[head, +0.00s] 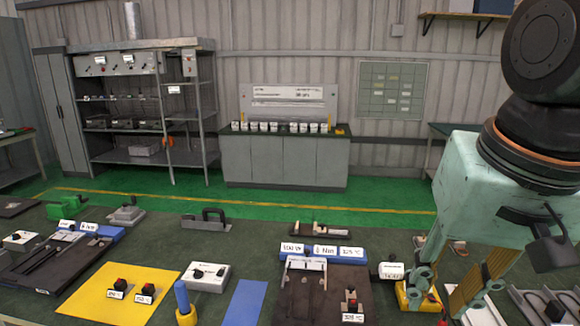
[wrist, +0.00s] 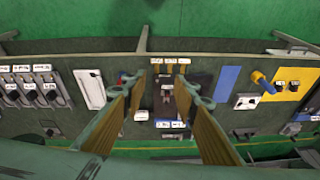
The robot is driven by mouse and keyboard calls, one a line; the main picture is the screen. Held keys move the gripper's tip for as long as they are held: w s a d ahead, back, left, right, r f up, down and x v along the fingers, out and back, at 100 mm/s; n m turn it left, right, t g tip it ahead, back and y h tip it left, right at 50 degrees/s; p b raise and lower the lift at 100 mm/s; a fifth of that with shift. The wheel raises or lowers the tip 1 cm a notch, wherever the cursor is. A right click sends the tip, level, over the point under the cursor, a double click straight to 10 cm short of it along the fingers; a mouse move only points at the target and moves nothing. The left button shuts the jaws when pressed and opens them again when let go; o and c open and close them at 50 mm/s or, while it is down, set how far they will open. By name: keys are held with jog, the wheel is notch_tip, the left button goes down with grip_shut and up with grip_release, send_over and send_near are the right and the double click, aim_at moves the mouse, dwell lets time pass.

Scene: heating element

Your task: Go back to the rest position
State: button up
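My gripper (head: 446,300) hangs at the right of the head view, above the right part of the workbench (head: 240,222). In the wrist view my gripper (wrist: 158,80) has its two yellow-padded fingers spread wide apart, with nothing held between them. The wrist camera looks down on the bench from above. Between the fingers shows the dark fixture board with blue label blocks, which is the board (head: 338,290) left of my gripper in the head view. The fingers hide part of the bench in both views.
A yellow-based item (head: 410,296) sits beside my fingers. Beyond the bench is open green floor; shelving (head: 145,105) and a cabinet (head: 285,160) stand behind.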

jog(key=s+f+n, duration=0.1)
jog(key=s+n, duration=0.1)
jog(key=s, duration=0.6)
jog(key=shift+f+n+t+b, duration=0.25)
jog(key=shift+n+t+b, duration=0.05)
jog(key=shift+n+b, duration=0.1)
dwell(2.8)
